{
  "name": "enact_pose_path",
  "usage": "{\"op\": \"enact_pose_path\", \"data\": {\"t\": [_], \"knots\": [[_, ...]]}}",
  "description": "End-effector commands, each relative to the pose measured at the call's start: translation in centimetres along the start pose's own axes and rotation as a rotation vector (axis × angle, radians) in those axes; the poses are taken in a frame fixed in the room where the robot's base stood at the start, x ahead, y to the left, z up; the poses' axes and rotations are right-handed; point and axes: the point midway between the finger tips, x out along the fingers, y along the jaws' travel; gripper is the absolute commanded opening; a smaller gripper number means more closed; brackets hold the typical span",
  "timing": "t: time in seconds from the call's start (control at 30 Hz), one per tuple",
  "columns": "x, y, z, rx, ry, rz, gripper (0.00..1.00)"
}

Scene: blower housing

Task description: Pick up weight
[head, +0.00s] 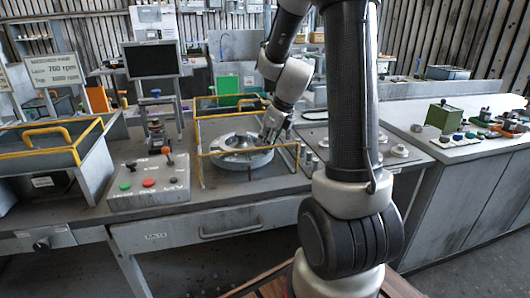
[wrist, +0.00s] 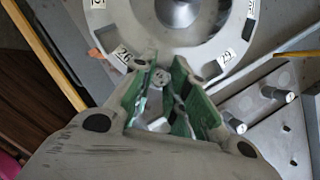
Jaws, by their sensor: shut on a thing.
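My gripper (wrist: 165,75) has its green-lined fingers closed on a small grey weight (wrist: 160,78), whose round end shows between the fingertips in the wrist view. In the head view my gripper (head: 272,135) is at the right side of a round grey metal rotor (head: 243,160). The rotor also shows at the top of the wrist view (wrist: 205,42), with numbered white labels on its rim. The fingertips are close to this rim; I cannot tell whether the weight touches it. The fingers hide much of the weight.
A plate (wrist: 250,105) with short standing pegs is right of my gripper in the wrist view. Yellow rails (head: 201,165) surround the rotor. A control box (head: 148,185) with buttons and a monitor (head: 151,60) stand to the left. A green box (head: 445,116) is on the right bench.

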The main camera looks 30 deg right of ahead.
Motion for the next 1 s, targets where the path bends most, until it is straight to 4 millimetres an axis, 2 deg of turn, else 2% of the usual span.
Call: {"op": "enact_pose_path", "data": {"t": [0.27,0.37,0.7,1.0], "knots": [[-0.5,0.0,0.2,-0.002,-0.002,-0.002,0.0],[-1.8,-0.1,0.8,-0.003,-0.004,-0.003,0.0],[-8.1,0.0,3.4,-0.002,-0.003,-0.002,0.0],[-11.4,0.0,4.8,0.0,-0.002,-0.001,0.0]]}}
